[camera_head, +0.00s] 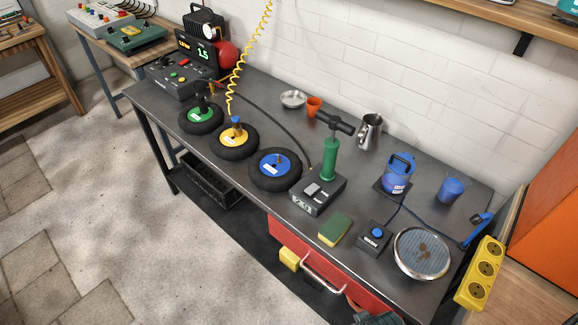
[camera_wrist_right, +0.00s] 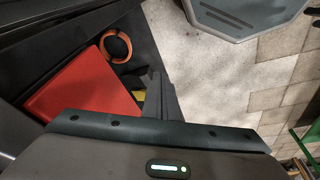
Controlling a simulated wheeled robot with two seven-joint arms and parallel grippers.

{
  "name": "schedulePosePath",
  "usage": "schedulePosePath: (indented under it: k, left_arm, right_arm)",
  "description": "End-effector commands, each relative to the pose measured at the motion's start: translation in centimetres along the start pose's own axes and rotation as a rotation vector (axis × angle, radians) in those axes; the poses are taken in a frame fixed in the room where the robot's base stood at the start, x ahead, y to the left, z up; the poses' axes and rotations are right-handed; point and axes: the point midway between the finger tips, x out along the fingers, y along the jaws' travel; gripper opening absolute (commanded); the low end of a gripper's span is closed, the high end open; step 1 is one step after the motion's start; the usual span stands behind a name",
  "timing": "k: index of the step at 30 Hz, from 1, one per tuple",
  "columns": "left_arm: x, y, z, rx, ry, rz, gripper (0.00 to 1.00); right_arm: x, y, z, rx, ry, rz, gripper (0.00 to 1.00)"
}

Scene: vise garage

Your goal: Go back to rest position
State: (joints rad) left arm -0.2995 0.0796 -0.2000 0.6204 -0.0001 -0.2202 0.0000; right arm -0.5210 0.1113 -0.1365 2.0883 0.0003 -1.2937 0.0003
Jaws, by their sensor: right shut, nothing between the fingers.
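My right gripper (camera_wrist_right: 155,80) shows in the right wrist view, with its dark fingers together and nothing between them. It is pointed down beside a red surface (camera_wrist_right: 85,85), which seems to be the drawer's. A dark part at the bottom edge of the head view, below the red drawer (camera_head: 285,236), may belong to my right arm, but it is mostly cut off. My left gripper is in neither view.
The grey workbench (camera_head: 232,190) carries wheels with green, yellow and blue (camera_head: 275,168) hubs, a green pump (camera_head: 330,158), a blue kettle-like item (camera_head: 397,175) and a round dish (camera_head: 422,252). A yellow socket strip (camera_head: 480,272) hangs at the right end. The floor in front is clear.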

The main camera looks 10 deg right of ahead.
Motion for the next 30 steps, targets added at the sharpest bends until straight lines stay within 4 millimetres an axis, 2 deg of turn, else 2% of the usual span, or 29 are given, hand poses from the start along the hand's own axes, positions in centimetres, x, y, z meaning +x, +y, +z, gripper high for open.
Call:
schedulePosePath:
  k: [1,6,11,15,21,24,30]
  left_arm:
    - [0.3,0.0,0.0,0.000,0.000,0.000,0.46]
    - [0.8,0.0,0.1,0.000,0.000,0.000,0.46]
    - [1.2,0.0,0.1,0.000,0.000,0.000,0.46]
    - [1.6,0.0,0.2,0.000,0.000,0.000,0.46]
    - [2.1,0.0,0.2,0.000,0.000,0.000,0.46]
    - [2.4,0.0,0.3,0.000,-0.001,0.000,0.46]
    - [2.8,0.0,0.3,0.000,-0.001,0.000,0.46]
  right_arm:
    - [2.3,-0.1,0.8,-0.001,-0.015,-0.001,0.00]
    - [9.4,-0.5,3.8,-0.006,-0.042,-0.005,0.00]
    - [15.4,-0.7,7.4,-0.011,-0.066,-0.008,0.00]
    - [19.9,-1.0,11.3,-0.016,-0.088,-0.011,0.00]
    - [24.9,-1.2,17.6,-0.024,-0.120,-0.015,0.00]
    - [26.8,-1.3,21.1,-0.028,-0.136,-0.016,0.00]
    - [28.9,-1.3,26.9,-0.034,-0.161,-0.018,0.00]
